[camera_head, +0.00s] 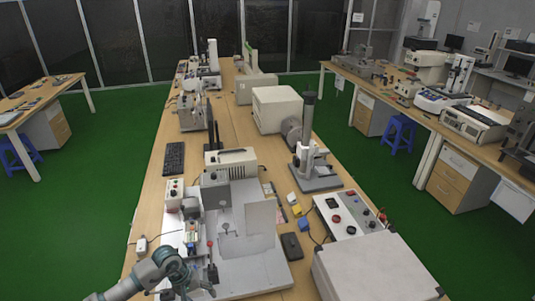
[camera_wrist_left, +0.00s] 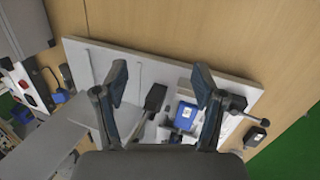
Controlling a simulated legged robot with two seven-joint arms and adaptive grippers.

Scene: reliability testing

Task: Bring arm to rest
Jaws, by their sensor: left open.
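My left arm comes in at the bottom left of the head view, and its gripper (camera_head: 199,292) is at the bottom edge, partly cut off. In the left wrist view the two dark fingers of my left gripper (camera_wrist_left: 160,85) stand wide apart with nothing between the tips. The gripper is over the near end of the long wooden table (camera_head: 150,205), above the white base plate (camera_head: 262,278) of a test machine. The gap between the gripper and the plate is hard to judge. My right gripper does not show.
A lever with a red knob (camera_head: 210,244) and a blue block (camera_wrist_left: 186,115) are close to the left gripper. A white box (camera_head: 375,270) fills the near right of the table. A keyboard (camera_head: 174,158) lies farther back. Green floor (camera_head: 105,175) is clear on the left.

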